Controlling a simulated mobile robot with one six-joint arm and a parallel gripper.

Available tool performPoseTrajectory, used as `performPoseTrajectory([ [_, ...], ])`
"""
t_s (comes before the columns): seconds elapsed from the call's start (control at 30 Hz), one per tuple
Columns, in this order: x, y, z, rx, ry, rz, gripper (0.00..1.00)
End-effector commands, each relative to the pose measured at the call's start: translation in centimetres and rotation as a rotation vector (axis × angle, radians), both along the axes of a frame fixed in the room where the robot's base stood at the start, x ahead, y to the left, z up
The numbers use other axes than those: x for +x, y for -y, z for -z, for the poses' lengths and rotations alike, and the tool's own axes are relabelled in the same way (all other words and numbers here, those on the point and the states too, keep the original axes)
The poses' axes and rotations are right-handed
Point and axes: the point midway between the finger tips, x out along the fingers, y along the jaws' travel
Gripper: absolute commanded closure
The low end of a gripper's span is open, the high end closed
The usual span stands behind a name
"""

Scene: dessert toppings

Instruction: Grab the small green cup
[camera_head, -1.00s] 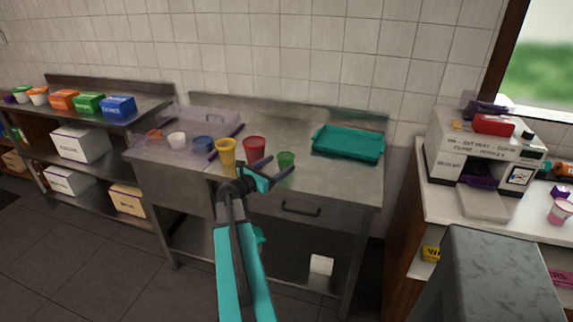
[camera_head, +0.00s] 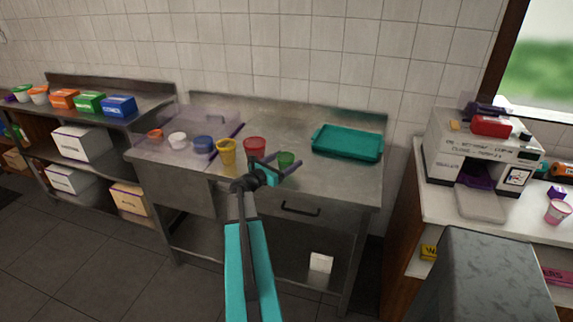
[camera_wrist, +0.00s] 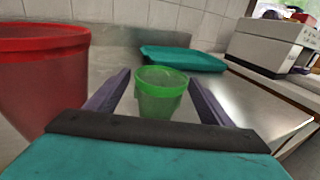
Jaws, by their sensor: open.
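The small green cup (camera_head: 286,159) stands upright on the steel table, right of the red cup (camera_head: 254,146). In the wrist view the green cup (camera_wrist: 160,92) is in the middle, between the two purple fingers of my gripper (camera_wrist: 163,95). Its lower part is hidden by the gripper's dark crossbar. In the head view my gripper (camera_head: 281,168) is at the cup, with one finger on either side. The fingers are open, and a gap shows between each finger and the cup.
The red cup (camera_wrist: 40,75) is close to the left finger. A yellow cup (camera_head: 226,153) stands further left. A teal tray (camera_head: 347,143) lies behind and right of the green cup. The table's front right is clear.

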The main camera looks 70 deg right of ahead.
Motion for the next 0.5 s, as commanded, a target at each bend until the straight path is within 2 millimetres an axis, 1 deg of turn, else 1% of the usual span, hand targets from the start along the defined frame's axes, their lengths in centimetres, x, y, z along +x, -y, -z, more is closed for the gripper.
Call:
performPoseTrajectory([
  [0.37,0.02,-0.02,-0.01,0.000,0.000,0.000,0.25],
  [0.47,0.01,-0.03,-0.01,0.000,0.000,0.000,0.41],
  [0.5,0.01,-0.04,-0.01,0.000,0.000,0.000,0.47],
])
